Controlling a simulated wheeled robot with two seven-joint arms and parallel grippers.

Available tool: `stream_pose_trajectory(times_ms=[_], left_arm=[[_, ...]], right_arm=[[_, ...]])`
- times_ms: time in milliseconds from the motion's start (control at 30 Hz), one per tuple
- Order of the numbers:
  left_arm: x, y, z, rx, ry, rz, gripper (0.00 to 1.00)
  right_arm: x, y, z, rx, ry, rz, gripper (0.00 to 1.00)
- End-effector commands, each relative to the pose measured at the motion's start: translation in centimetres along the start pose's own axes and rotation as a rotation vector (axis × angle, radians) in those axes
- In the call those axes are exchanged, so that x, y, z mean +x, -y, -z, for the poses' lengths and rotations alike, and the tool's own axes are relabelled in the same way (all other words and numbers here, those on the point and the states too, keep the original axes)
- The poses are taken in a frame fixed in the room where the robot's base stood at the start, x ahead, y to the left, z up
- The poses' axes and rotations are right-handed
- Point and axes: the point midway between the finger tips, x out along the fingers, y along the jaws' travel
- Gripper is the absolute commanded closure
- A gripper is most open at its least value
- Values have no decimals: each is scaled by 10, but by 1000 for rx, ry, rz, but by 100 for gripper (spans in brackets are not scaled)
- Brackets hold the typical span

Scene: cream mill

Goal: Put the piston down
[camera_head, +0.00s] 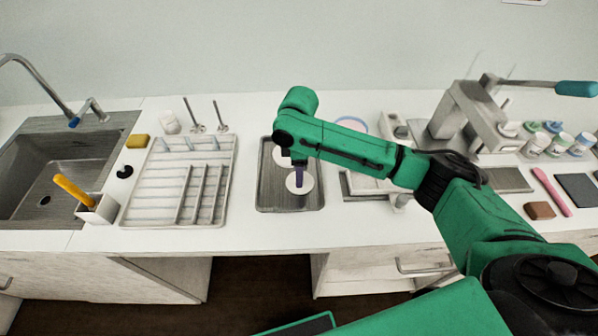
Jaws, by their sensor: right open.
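A white round disc with a dark purple stem, which looks like the piston (292,187), stands on a grey metal tray (265,200) in the middle of the counter. A second pale round piece (281,160) lies just behind it on the same tray, partly covered by my arm. My right gripper (299,166) is over the tray, pointing down at the purple stem. Its jaws are open and mostly hidden by the green wrist, so I cannot tell whether they touch the stem. My left gripper is not in view.
A lever press (455,115) stands at the back right. Cups, a pink spatula (551,190) and a brown block (540,210) lie at the right. The counter's front strip is clear.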

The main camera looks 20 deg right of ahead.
Motion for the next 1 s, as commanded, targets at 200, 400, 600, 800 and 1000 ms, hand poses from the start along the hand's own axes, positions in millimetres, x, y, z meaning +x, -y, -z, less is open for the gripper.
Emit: stream_pose_trajectory(times_ms=[200,400,600,800,1000], left_arm=[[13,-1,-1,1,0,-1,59],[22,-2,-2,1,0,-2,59],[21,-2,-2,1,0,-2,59],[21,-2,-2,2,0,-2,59],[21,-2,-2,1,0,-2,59]], right_arm=[[-44,-1,1,-1,-5,-7,52],[-96,-1,1,-1,-4,-5,52],[-117,0,0,0,0,-1,52],[-118,0,0,0,0,0,52],[-117,0,0,0,0,0,52]])
